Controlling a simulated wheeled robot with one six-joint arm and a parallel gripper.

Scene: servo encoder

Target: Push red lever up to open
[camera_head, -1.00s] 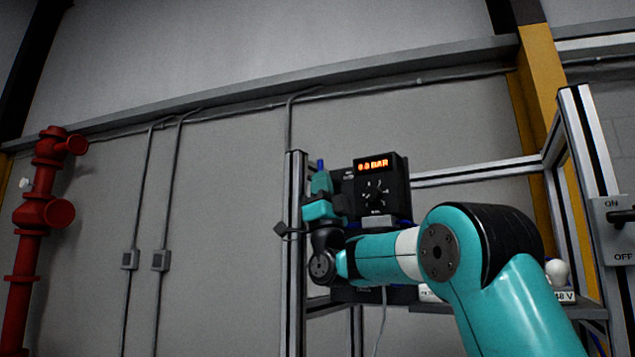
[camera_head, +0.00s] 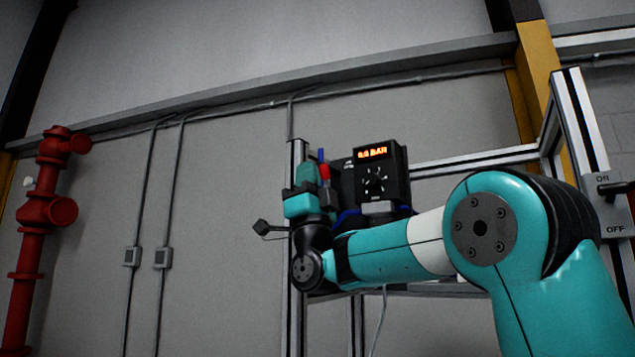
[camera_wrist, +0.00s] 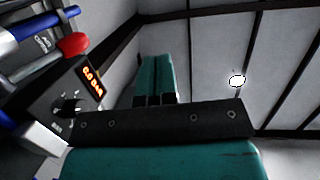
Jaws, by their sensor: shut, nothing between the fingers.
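The red lever (camera_head: 324,172) shows as a small red end just right of my gripper in the head view, beside a blue pipe end. In the wrist view its rounded red knob (camera_wrist: 73,44) is at the upper left, on a metallic stem. My gripper (camera_wrist: 157,58) has its teal fingers together and empty, to the right of the knob, with a visible gap between them in the picture. In the head view my gripper (camera_head: 305,172) is upright at the metal post and partly covers the lever's surroundings.
A black box (camera_head: 381,178) with an orange BAR display and a dial stands right of the lever; it also shows in the wrist view (camera_wrist: 77,98). A metal frame post (camera_head: 297,152) is close behind my gripper. An ON/OFF switch (camera_head: 614,205) is at far right.

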